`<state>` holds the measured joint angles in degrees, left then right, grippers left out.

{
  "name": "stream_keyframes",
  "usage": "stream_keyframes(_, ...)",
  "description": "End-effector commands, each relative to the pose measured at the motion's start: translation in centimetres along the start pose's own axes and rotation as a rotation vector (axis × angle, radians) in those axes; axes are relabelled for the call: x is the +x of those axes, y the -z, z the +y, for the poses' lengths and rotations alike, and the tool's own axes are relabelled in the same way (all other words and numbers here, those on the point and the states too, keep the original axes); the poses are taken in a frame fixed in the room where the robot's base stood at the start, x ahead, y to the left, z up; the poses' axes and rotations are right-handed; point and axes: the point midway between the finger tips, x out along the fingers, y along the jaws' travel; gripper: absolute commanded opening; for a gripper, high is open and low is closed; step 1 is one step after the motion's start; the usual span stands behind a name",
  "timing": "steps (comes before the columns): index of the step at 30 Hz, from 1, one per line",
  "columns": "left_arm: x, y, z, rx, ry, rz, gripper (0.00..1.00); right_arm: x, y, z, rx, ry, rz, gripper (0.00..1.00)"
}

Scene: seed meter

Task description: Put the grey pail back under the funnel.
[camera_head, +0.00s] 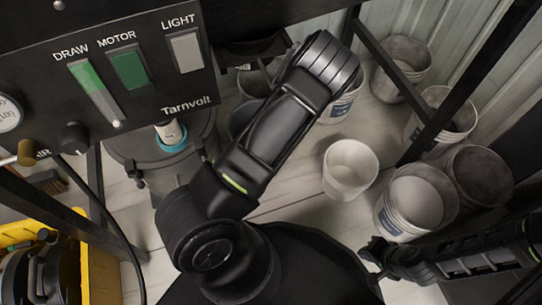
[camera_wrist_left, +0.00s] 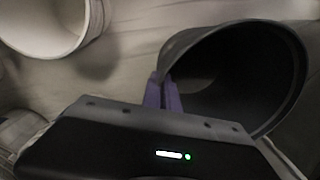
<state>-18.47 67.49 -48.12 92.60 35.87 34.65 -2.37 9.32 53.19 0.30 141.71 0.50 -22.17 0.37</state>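The grey pail (camera_wrist_left: 285,85) shows large in the left wrist view, with its dark open mouth towards the camera. The two purple fingers of my left gripper (camera_wrist_left: 163,95) are close together at the left edge of its rim, with the rim seemingly between them. In the head view my left arm hides that gripper. A blue-grey pail (camera_head: 240,122) shows partly behind the arm; I cannot tell if it is the same one. A dark funnel-like part (camera_head: 250,48) hangs below the panel. My right gripper (camera_head: 375,256) is at the lower right, its fingers unclear.
A white pail (camera_head: 350,168) stands alone on the floor. Several white and grey pails, including one in front (camera_head: 415,200), stand along the right wall. Dark frame posts (camera_head: 390,70) cross there. A yellow crate (camera_head: 100,275) is at the lower left.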

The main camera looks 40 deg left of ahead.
Motion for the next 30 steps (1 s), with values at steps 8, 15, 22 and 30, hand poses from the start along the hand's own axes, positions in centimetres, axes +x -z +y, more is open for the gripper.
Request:
stream_keyframes(8,5.2,0.0,0.3,0.001,0.002,0.0,0.0,2.6,0.1,0.8,0.001,0.0,0.01,0.0)
stream_keyframes(15,5.5,0.0,0.4,0.0,0.0,0.001,0.0,2.6,0.3,0.7,0.001,0.0,0.014,0.0)
stream_keyframes(22,6.5,-0.1,0.4,0.001,0.001,0.0,0.0,3.1,0.3,0.9,0.001,0.0,0.015,0.0)
stream_keyframes(30,9.4,-0.1,0.7,0.0,0.001,0.0,0.0,4.2,0.5,1.3,0.003,0.002,0.019,0.0)
